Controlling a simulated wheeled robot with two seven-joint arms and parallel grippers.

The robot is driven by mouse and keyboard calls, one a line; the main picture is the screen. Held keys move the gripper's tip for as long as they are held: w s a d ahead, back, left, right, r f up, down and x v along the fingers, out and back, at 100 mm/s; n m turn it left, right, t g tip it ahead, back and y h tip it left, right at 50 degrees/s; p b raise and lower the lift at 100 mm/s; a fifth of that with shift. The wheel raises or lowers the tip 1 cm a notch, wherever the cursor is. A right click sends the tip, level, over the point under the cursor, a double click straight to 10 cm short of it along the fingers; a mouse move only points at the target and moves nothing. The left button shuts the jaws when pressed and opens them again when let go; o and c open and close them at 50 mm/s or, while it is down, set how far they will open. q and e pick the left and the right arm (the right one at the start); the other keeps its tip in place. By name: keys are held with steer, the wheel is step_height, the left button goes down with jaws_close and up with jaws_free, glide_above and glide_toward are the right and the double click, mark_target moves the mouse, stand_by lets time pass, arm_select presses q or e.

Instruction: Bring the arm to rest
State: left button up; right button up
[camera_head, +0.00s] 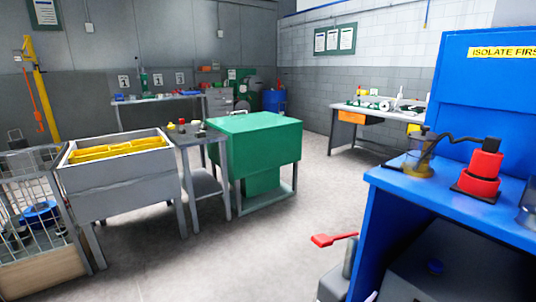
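Neither of my grippers nor either of my arms shows in the head view. I cannot see what they hold or whether they touch anything.
A blue bench (410,190) with a red device (481,172) fills the right; a red lever (333,239) sticks out at its left. A green cabinet (262,140), a grey side table (205,186), a grey bin (122,183) and a wire cage (35,225) stand left. Floor between is clear.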

steer(key=s+a+f+n+y+p, duration=0.2)
steer(key=s+a+f+n+y, duration=0.15)
steer(key=f, duration=0.25)
steer(key=s+a+f+n+t+y+p, duration=0.1)
steer(key=s+a+f+n+y+p, duration=0.1)
steer(key=s+a+f+n+y, duration=0.25)
steer(key=s+a+f+n+y+p, duration=0.1)
steer(key=f+n+y+p, duration=0.15)
steer(key=f+y, duration=0.4)
arm_select(q)
steer(key=s+a+r+p, duration=0.2)
steer(key=s, duration=0.8)
steer(key=shift+a+r+p, duration=0.2)
steer(key=shift+r+p, duration=0.15)
steer(key=shift+r, duration=0.05)
arm_select(e)
steer(key=s+d+f+g, duration=0.1)
steer(key=s+f+g, duration=0.2)
steer(key=s, duration=0.7)
steer(key=s+d+f+n+g+h, duration=0.1)
steer(key=s+f+g, duration=0.3)
steer(key=s, duration=0.6)
steer(key=s+d+f+g, duration=0.1)
steer(key=s+f+g, duration=0.3)
steer(key=s, duration=0.7)
step_height(320, 180, down, 2)
steer(key=shift+d+f, duration=0.15)
steer(key=shift+f, duration=0.1)
